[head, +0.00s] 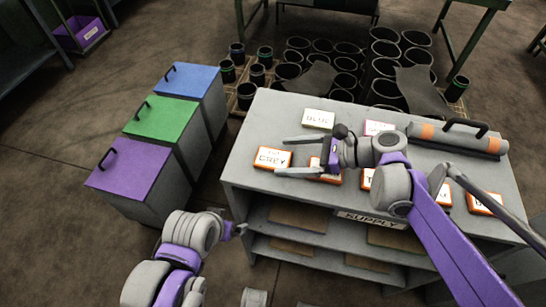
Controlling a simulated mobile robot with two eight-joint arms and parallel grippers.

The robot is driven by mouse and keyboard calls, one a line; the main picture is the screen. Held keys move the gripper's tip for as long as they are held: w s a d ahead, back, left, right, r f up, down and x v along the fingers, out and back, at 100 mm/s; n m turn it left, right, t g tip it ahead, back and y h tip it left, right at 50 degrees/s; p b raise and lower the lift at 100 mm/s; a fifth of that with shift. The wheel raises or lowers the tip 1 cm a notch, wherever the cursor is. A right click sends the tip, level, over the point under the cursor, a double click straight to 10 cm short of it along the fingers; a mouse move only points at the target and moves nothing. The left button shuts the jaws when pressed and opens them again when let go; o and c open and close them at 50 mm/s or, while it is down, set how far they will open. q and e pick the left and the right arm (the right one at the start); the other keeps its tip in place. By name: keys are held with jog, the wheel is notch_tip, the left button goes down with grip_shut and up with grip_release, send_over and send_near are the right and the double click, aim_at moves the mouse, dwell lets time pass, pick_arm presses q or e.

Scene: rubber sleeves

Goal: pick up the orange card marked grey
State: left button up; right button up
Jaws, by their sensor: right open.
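The orange card marked GREY (273,157) lies on the grey top of the shelf unit (245,150), near its left front. My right gripper (283,156) is open, its two fingers pointing left on the far and near sides of this card in the picture. The card shows between the fingertips; I cannot tell how high the fingers are above it. My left gripper (239,230) is low, in front of the unit's left front corner; its fingers are too small to read.
Another orange card (322,164) is partly hidden under my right gripper, with more along the front edge. A card marked BLUE (318,119) lies behind. A grey roll (450,138) lies right. Purple (132,168), green (160,118) and blue (190,80) bins stand left.

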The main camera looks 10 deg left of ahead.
aim_at(263, 156)
jog(key=x, duration=0.2)
jog(key=r+x, duration=0.1)
jog(key=x, duration=0.1)
jog(key=shift+s+a+f, duration=0.15)
jog(key=shift+s+a, duration=0.05)
jog(key=shift+a, duration=0.25)
jog(key=shift+w+a+f, duration=0.1)
jog(key=shift+a+f, duration=0.1)
jog(key=shift+a, duration=0.1)
jog(key=shift+c, duration=0.2)
jog(key=c, duration=1.2)
